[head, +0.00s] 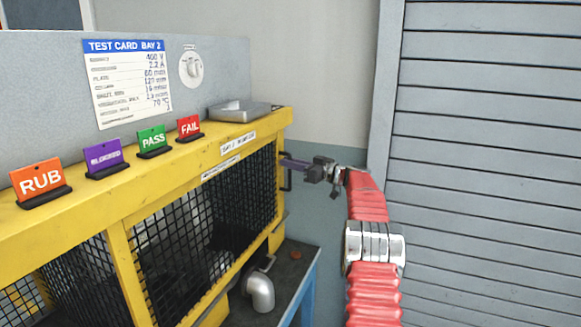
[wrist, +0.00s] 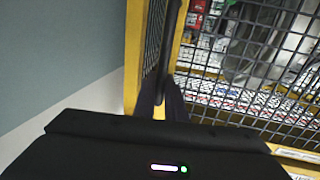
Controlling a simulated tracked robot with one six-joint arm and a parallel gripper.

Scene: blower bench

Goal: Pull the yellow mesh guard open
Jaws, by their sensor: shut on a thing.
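The yellow mesh guard (head: 222,212) is a black mesh panel in a yellow frame on the front of the bench in the head view. Its mesh fills the right of the wrist view (wrist: 272,72). A dark upright handle (head: 287,180) stands at its far right end. My gripper (head: 284,162) reaches in from the right and is shut on the handle near its top. In the wrist view, the fingertips (wrist: 161,98) lie on either side of the dark handle bar (wrist: 167,45). The head view does not clearly show whether the guard stands ajar.
Orange RUB (head: 41,178), purple (head: 104,155), green PASS (head: 152,139) and red FAIL (head: 189,126) signs stand on the yellow top beam. A grey pipe elbow (head: 260,292) sits below the guard. A slatted grey shutter (head: 485,170) is at the right.

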